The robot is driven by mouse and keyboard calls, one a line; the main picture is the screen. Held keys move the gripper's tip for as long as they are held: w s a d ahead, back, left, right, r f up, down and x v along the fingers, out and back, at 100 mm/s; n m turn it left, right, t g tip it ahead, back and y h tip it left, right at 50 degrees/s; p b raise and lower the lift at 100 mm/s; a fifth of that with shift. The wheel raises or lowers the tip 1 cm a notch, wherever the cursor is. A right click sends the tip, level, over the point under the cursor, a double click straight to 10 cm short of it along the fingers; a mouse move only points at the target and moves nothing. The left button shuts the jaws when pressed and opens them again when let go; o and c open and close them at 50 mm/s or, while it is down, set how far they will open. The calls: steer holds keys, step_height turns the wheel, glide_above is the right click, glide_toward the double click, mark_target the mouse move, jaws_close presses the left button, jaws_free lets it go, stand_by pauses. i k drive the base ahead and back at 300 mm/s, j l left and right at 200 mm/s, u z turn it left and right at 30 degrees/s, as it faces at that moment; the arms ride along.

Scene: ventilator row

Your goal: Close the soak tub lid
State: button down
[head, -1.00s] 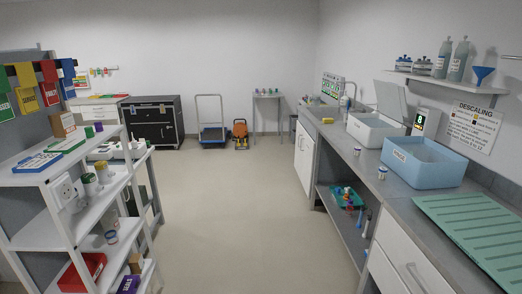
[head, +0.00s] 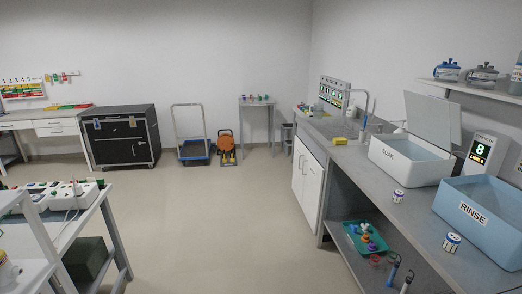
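The soak tub (head: 409,159) is a white box labelled SOAK on the grey counter at the right of the head view. Its pale grey lid (head: 432,119) stands open, raised steeply at the back of the tub. The inside of the tub shows in part. My gripper is not in view.
The blue RINSE tub (head: 470,217) stands nearer on the same counter (head: 366,186), with a display unit reading 8 (head: 482,152) behind. The floor between is clear.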

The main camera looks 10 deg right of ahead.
mark_target(438, 121)
steer(key=i+j+z, duration=0.1)
steer(key=i+z, duration=0.35)
steer(key=i+j+z, duration=0.45)
steer(key=i, duration=0.2)
steer(key=i+j+z, duration=0.45)
